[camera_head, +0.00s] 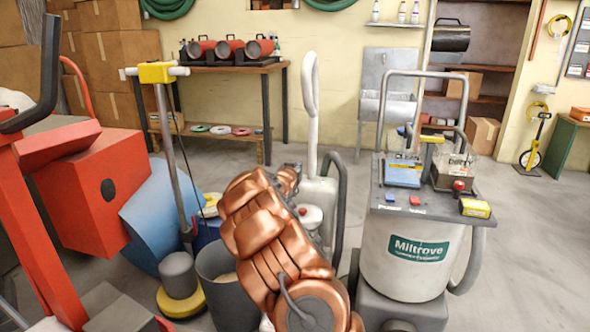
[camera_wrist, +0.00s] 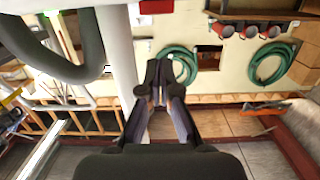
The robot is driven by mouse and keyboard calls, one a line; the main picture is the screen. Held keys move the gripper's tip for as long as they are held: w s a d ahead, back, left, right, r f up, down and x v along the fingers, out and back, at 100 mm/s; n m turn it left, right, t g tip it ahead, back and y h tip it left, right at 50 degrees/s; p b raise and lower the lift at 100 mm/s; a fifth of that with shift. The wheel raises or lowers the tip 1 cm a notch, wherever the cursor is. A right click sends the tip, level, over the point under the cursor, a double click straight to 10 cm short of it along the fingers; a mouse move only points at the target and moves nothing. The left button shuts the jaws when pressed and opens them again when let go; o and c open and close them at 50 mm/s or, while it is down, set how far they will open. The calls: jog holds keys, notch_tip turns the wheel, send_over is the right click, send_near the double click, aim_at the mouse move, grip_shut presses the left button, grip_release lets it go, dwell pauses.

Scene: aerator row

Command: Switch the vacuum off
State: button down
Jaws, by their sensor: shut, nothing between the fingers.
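A pale grey canister machine with a green "Miltrove" label (camera_head: 417,248) stands right of centre and looks like a vacuum. Its grey top deck (camera_head: 430,208) carries a blue switch (camera_head: 390,197) and a red switch (camera_head: 415,200) above small labels I cannot read. A red knob (camera_head: 458,185) shows further right. My copper arm reaches up in front of the white machine with a tall loop handle (camera_head: 310,110), left of the canister. In the wrist view my gripper (camera_wrist: 158,90) is shut and empty, just right of a white post (camera_wrist: 118,60).
A dark hose (camera_head: 338,200) rises between arm and canister. A grey bucket (camera_head: 228,290) and red machine (camera_head: 95,190) stand left. Floor is open at right.

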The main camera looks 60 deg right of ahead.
jog(key=shift+w+d+f+b, duration=0.1)
jog(key=shift+f+b, duration=0.3)
jog(key=shift+f, duration=1.5)
jog(key=shift+r, duration=0.1)
jog(key=shift+r+p, duration=0.3)
jog(key=shift+p, duration=0.35)
jog(key=shift+d+r+p, duration=0.25)
jog(key=shift+r+p, duration=0.05)
jog(key=shift+p, duration=0.65)
jog(key=shift+f+y+p, duration=0.1)
jog(key=shift+y+p, duration=0.2)
jog(key=shift+p, duration=0.6)
